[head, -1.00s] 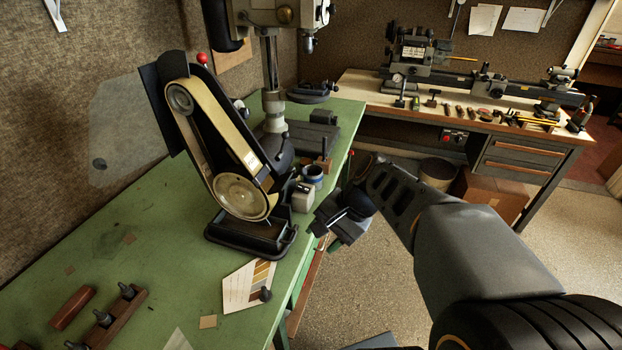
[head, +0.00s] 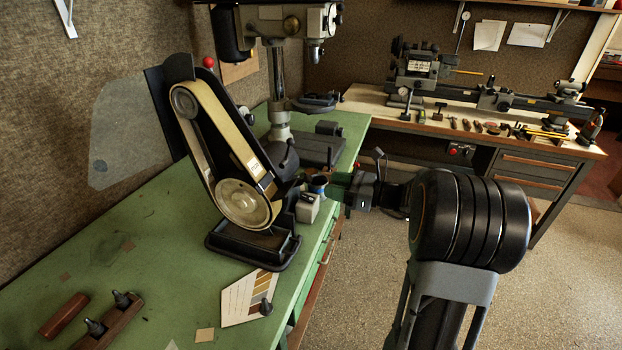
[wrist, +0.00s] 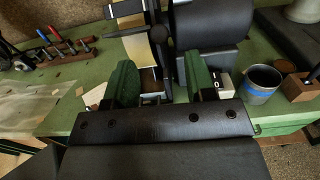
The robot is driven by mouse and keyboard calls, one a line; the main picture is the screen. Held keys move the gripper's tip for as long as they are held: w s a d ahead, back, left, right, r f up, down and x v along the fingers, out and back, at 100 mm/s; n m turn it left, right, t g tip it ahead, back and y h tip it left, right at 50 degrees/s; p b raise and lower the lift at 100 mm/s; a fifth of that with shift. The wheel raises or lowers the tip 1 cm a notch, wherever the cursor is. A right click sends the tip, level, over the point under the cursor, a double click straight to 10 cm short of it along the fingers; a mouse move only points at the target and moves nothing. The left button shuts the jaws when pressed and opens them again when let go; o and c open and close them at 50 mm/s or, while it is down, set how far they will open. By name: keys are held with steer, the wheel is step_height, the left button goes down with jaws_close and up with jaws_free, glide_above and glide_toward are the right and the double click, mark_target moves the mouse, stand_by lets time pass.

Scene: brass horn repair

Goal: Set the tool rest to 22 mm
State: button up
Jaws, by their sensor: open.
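The belt grinder (head: 232,160), with a tan belt and a pale lower wheel, stands on the green bench. I cannot clearly pick out its tool rest or read any scale in the head view. In the wrist view the grinder (wrist: 215,25) is ahead of my gripper (wrist: 161,85). My gripper is open, with green-padded fingers apart and nothing visibly gripped. A dark upright part (wrist: 160,45) of the grinder shows between and beyond the fingers; I cannot tell whether it touches them. In the head view my gripper (head: 338,190) is at the bench's right edge, right of the grinder.
A small pale box (head: 307,208) with a dark display and a blue-banded cup (wrist: 262,82) stand close to my gripper. A wooden block (wrist: 300,86) is to the right. The drill press (head: 279,80) stands behind. Open floor (head: 370,290) lies right of the bench.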

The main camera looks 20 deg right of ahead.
mark_target(311, 179)
steer(key=x, duration=0.6)
steer(key=shift+w+a+p, duration=0.2)
steer(key=shift+p, duration=0.2)
steer(key=shift+c, duration=0.4)
jaws_close()
